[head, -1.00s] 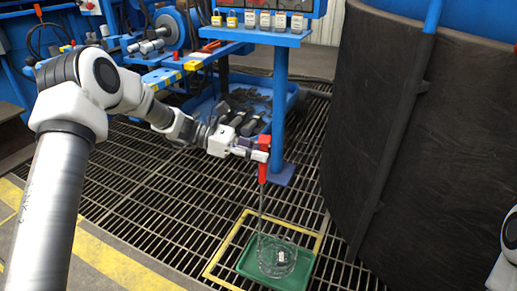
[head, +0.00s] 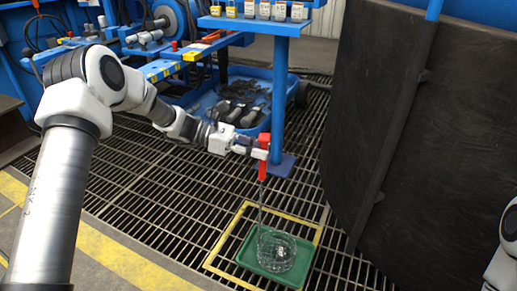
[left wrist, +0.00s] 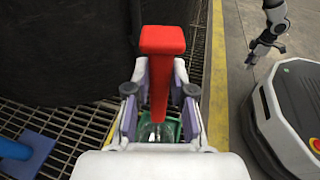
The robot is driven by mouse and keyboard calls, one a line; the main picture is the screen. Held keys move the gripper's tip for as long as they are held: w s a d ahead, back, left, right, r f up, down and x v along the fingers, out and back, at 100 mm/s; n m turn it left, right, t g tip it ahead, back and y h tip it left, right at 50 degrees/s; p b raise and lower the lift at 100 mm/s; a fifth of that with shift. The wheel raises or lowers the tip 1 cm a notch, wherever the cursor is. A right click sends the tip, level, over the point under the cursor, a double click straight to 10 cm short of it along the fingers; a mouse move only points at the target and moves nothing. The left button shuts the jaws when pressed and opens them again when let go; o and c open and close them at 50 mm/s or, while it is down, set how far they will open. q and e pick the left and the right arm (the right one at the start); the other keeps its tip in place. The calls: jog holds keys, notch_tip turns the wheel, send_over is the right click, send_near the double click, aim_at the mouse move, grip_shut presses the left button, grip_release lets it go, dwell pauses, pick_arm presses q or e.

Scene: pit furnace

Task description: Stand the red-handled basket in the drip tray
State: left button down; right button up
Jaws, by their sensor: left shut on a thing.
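The basket (head: 277,251) is a round wire-mesh one with a long thin rod rising to a red handle (head: 263,168). My left gripper (head: 262,152) is shut on the red handle, which also shows large in the left wrist view (left wrist: 162,42). The basket hangs upright below the gripper and appears within the outline of the green drip tray (head: 246,262). I cannot tell whether its bottom touches the tray. In the left wrist view the handle and fingers hide most of the tray (left wrist: 173,127). My right arm shows at the head view's right edge; its gripper's state is unclear.
A yellow frame (head: 222,256) surrounds the tray on the grated floor. A blue post (head: 279,105) with a foot plate stands just behind the gripper. A large dark curved wall (head: 420,150) rises close on the right. A blue bin (head: 205,103) sits behind the arm.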

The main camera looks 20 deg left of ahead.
pick_arm(q)
jog(key=shift+f, duration=0.5)
dwell(0.5)
jog(key=c, duration=0.9)
grip_release()
jog(key=shift+o, duration=0.2)
jog(key=shift+f, duration=0.1)
jog(key=o, duration=0.5)
jog(key=shift+o, duration=0.2)
jog(key=p+v, duration=0.5)
jog(key=v, duration=0.6)
